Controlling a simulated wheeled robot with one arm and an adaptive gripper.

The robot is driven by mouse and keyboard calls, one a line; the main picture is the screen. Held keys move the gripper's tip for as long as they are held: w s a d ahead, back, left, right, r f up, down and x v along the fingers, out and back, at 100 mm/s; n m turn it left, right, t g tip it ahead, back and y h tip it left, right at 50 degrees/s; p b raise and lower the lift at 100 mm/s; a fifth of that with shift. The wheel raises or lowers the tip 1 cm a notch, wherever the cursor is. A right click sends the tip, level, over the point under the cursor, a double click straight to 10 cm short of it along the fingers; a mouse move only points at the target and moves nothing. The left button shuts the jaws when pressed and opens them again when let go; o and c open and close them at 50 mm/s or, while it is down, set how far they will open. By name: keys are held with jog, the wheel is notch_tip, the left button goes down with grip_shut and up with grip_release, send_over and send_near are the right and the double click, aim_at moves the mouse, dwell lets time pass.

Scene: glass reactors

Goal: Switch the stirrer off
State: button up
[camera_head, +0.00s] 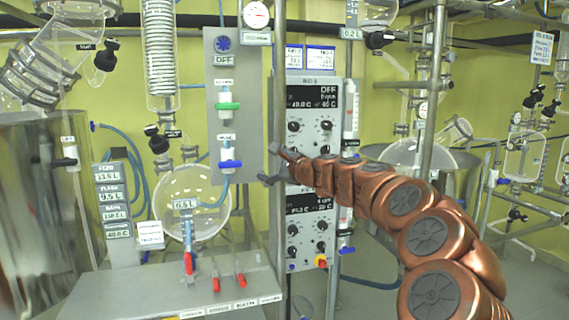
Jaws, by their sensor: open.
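A tall control box (310,104) stands at the centre. Its upper display (324,96) reads OFF with a small rpm line and temperature figures. Two black knobs sit below that display, a left one (293,126) and a right one (326,125). A lower control box (309,232) has its own display and knobs, partly covered by my arm. My gripper (268,164) is open and empty, pointing left, in front of a vertical post between the control boxes and the grey valve panel. I cannot tell its distance from either. Which knob belongs to the stirrer is not clear.
The grey panel (246,95) carries a blue icon marked OFF, a green valve (228,106) and a blue valve (230,164). A round flask (190,205) and a bench (170,290) with red-handled taps stand at left. Metal posts and glassware crowd the right. Floor shows at lower right.

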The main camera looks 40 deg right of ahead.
jog(key=shift+a+r+n+y, duration=0.1)
jog(key=shift+a+n+y, duration=0.3)
jog(key=shift+a, duration=0.8)
jog(key=s+a+f+n+g+y+p, duration=0.15)
jog(key=a+n, duration=0.25)
jog(key=a, duration=0.6)
jog(key=s+a+f+n+g+y+p, duration=0.1)
jog(key=s+a+n+g+y, duration=0.3)
jog(key=a, duration=0.6)
jog(key=s+a+f+n+g+p, duration=0.1)
jog(key=s+a+f+n+g, duration=0.35)
jog(key=s+a+n, duration=0.5)
jog(key=s+a+f+n+g+h+p, duration=0.1)
jog(key=s+a+f+n+g+h, duration=0.1)
jog(key=s+f, duration=0.45)
jog(key=s+a+f+n+g+h+p, duration=0.1)
jog(key=s+a+f+g+p, duration=0.2)
jog(key=s, duration=0.6)
jog(key=s+d+f+n+g+h, duration=0.2)
jog(key=s+d+f, duration=0.1)
jog(key=s, duration=0.5)
jog(key=s+d+f+n+g+h, duration=0.1)
jog(key=s+d+f+h, duration=0.1)
jog(key=s+d, duration=0.3)
jog(key=s+f, duration=0.1)
jog(key=s, duration=0.1)
jog(key=shift+s+f+n+g, duration=0.25)
jog(key=shift+s+n+g, duration=0.1)
jog(key=shift+s+g, duration=0.05)
